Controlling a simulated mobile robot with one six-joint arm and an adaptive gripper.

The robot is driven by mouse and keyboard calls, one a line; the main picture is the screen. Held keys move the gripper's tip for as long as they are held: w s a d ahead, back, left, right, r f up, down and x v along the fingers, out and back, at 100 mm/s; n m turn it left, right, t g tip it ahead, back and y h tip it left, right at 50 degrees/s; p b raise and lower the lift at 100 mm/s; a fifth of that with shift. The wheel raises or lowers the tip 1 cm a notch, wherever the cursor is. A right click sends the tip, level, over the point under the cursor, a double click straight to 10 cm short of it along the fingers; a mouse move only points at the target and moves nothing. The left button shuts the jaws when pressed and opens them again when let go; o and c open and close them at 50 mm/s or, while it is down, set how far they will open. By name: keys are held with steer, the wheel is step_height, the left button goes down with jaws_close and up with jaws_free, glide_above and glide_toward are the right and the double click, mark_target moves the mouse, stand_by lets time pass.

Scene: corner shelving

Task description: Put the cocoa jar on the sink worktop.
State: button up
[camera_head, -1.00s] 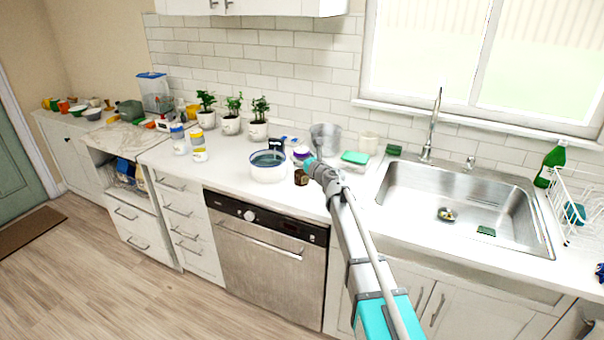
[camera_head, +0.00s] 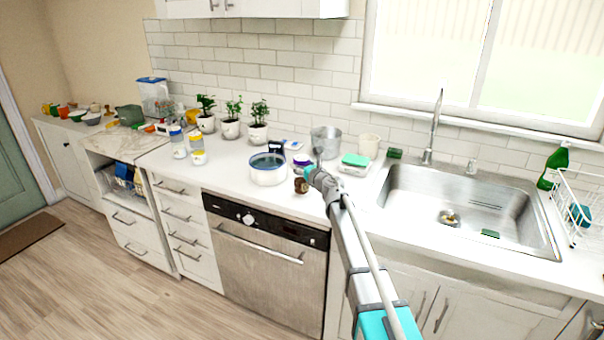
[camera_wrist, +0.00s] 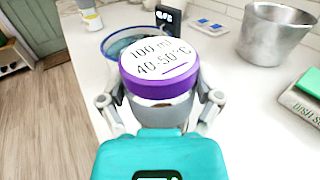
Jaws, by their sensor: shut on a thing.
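The jar in my gripper, which I take for the cocoa jar (camera_wrist: 158,58), has a purple lid with a white top marked "100 ml 40-50°C". My gripper (camera_wrist: 160,106) is shut around its body just below the lid. In the head view my gripper (camera_head: 311,172) is over the counter left of the sink, beside a purple patch. A small brown shape (camera_head: 301,185) shows just below it; I cannot tell if this is the jar's body. Whether the jar's base touches the counter is hidden. The sink worktop (camera_head: 371,190) surrounds the steel sink.
A blue-and-white pot (camera_head: 268,170) stands left of my gripper. A dish rack (camera_head: 578,210) is right of the sink (camera_head: 460,205). Clear worktop lies left of the sink.

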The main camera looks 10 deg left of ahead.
steer(key=shift+f+b, duration=0.45)
steer(key=shift+f, duration=0.35)
steer(key=shift+f, duration=0.1)
steer(key=o, duration=1.1)
steer(key=shift+r, duration=0.2)
steer(key=v, duration=1.2)
steer(key=shift+f, duration=0.1)
